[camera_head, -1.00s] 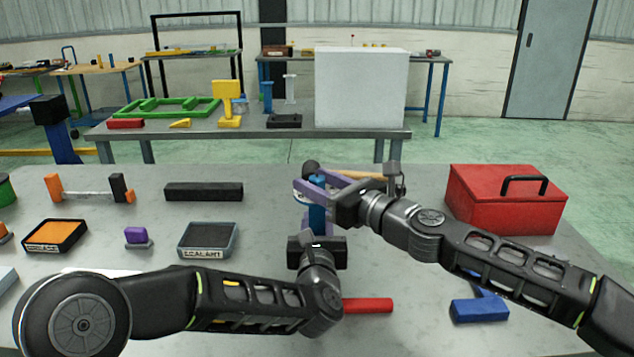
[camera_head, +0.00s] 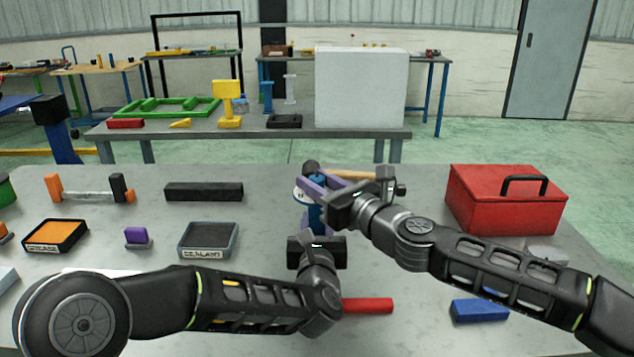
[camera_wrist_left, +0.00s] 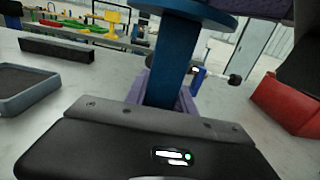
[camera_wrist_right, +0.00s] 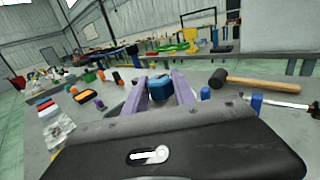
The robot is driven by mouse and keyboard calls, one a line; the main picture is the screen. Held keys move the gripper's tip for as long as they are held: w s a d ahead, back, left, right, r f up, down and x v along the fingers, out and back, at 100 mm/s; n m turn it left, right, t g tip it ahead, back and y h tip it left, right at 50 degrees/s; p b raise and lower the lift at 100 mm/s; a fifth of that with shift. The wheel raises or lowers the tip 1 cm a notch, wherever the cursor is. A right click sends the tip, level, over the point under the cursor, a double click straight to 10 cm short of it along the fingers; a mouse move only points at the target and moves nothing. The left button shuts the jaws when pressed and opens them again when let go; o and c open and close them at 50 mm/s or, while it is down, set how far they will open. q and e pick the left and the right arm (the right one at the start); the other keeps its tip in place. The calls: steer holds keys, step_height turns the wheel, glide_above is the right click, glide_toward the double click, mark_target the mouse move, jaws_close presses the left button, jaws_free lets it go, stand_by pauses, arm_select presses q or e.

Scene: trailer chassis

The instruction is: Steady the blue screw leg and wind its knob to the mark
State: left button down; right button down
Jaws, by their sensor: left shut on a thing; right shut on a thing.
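The blue screw leg (camera_head: 316,216) stands upright on the table; its post (camera_wrist_left: 172,62) fills the middle of the left wrist view, under a wide round blue disc (camera_wrist_left: 203,10). My left gripper (camera_wrist_left: 162,92) is shut on the post, low down, with purple fingers on both sides. My right gripper (camera_head: 315,186) is above it, its purple fingers shut on the blue knob (camera_wrist_right: 160,88) at the leg's top. The disc's pale upper face shows partly in the head view; the fingers cover much of it, and I cannot make out the mark.
A mallet (camera_head: 352,175) lies just behind the leg. A red toolbox (camera_head: 505,205) stands at right, near my right arm. A black bar (camera_head: 203,191) and a dark tray (camera_head: 208,240) are at left.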

steer(key=shift+m+t+h, duration=0.8)
steer(key=shift+m+h, duration=0.1)
steer(key=shift+h, duration=0.2)
steer(key=shift+d, duration=0.1)
steer(key=c, duration=1)
jaws_free()
steer(key=shift+s, duration=0.15)
steer(key=v, duration=1.1)
steer(key=shift+s+d, duration=0.2)
steer(key=shift+s, duration=0.15)
